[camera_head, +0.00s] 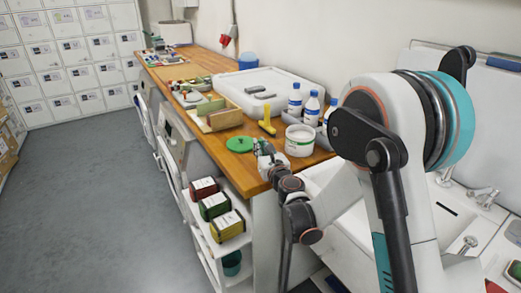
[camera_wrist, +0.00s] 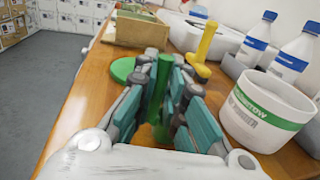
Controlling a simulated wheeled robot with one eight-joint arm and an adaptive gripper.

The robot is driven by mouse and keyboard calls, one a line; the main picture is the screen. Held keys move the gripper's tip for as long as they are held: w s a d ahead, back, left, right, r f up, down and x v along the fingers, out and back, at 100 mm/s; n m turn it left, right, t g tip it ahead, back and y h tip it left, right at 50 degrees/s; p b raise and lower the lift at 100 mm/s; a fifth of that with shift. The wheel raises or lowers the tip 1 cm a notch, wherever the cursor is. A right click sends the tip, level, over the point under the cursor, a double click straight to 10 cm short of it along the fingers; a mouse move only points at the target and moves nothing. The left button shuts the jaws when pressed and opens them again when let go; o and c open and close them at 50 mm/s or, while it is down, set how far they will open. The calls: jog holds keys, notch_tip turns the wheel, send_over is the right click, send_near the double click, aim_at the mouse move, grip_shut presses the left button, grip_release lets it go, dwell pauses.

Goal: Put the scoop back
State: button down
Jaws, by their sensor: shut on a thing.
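My gripper (camera_wrist: 158,98) is shut on a green upright handle, which I take to be the scoop (camera_wrist: 162,75). The fingers hide much of it, and its lower end is hard to make out. In the head view my gripper (camera_head: 264,152) is over the near edge of the wooden counter, left of a white tub. The open white tub (camera_wrist: 262,115) with a green label band stands to the right, apart from the gripper; it also shows in the head view (camera_head: 299,142). Its inside is hidden in the wrist view. A round green lid (camera_head: 240,144) lies flat left of the tub.
A yellow upright tool (camera_head: 267,122) stands just behind the gripper. White bottles with blue caps (camera_head: 312,106) stand behind the tub. A wooden box (camera_head: 222,118) and a large white tray (camera_head: 230,87) occupy the counter further back. The sink lies at the right.

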jog(key=c, duration=1.7)
grip_release()
jog(key=shift+f, duration=0.1)
jog(key=shift+o, duration=0.2)
jog(key=shift+s, duration=0.15)
jog(key=v, duration=1.1)
jog(key=shift+s+d+p, duration=0.15)
jog(key=shift+s+p, duration=0.15)
